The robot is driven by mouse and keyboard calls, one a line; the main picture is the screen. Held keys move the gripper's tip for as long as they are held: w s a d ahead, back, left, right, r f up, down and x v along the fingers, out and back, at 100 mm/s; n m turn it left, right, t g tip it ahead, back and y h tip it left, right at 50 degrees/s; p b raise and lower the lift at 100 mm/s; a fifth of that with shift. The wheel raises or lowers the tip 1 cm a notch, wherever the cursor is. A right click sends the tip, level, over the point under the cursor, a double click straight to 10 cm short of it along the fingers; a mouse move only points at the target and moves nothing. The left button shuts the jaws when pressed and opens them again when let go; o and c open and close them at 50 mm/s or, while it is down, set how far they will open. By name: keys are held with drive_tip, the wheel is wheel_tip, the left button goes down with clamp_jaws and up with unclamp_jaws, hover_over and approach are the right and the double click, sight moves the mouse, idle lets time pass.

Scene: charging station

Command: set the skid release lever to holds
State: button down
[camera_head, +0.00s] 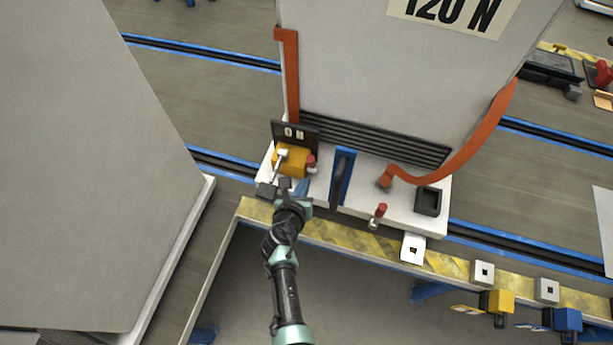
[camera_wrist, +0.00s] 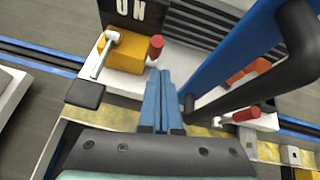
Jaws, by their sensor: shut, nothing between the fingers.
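I see two red-knobbed levers on the white skid base, and no label tells which is the skid release lever. One red knob (camera_head: 311,160) is beside the yellow box; it shows just beyond my fingertips in the wrist view (camera_wrist: 156,46). The other red-knobbed lever (camera_head: 381,210) stands at the front edge; it is at the right in the wrist view (camera_wrist: 246,114). My gripper (camera_head: 302,187) is over the front edge of the base, left of the blue upright. Its blue fingers (camera_wrist: 161,72) are together and empty, apart from both knobs as far as I can tell.
A yellow box (camera_head: 292,162) with a metal handle sits below an ON sign (camera_head: 294,133). A blue upright with a black bar (camera_head: 342,177) stands close right of my gripper. An orange cable (camera_head: 450,165) curves to the base. A yellow-black striped rail (camera_head: 340,237) runs in front.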

drive_tip(key=shift+s+a+r+p, duration=0.1)
drive_tip(key=shift+s+r+p, duration=0.25)
drive_tip(key=shift+r, duration=0.2)
drive_tip(key=shift+s+a+r+p, duration=0.1)
drive_tip(key=shift+s+r+p, duration=0.15)
drive_tip(key=shift+r, duration=0.3)
drive_tip(key=shift+s, duration=0.1)
drive_tip(key=w+r+m+t, duration=0.2)
drive_tip(key=w+r+m, duration=0.3)
drive_tip(key=r, duration=0.9)
drive_tip(key=w+d+r+m+t, duration=0.1)
drive_tip(key=w+r+m+t, duration=0.15)
drive_tip(key=r+m, duration=0.75)
drive_tip(key=w+r+m+t, duration=0.3)
drive_tip(key=r+m, duration=0.1)
drive_tip(key=r, duration=1.3)
drive_tip(key=s+r+m+t+y, duration=0.15)
drive_tip(key=s+r+m, duration=0.35)
drive_tip(key=r, duration=0.7)
drive_tip(key=s+r+m+t+h, duration=0.1)
drive_tip(key=s+r+m+t, duration=0.3)
drive_tip(key=r, duration=0.7)
drive_tip(key=s+r+m+t+y, duration=0.2)
drive_tip(key=s+r+m, duration=0.5)
drive_tip(key=s+r, duration=0.5)
drive_tip(key=shift+s+a+r+t, duration=0.25)
drive_tip(key=shift+s+t, duration=0.45)
drive_tip(key=shift+s, duration=0.2)
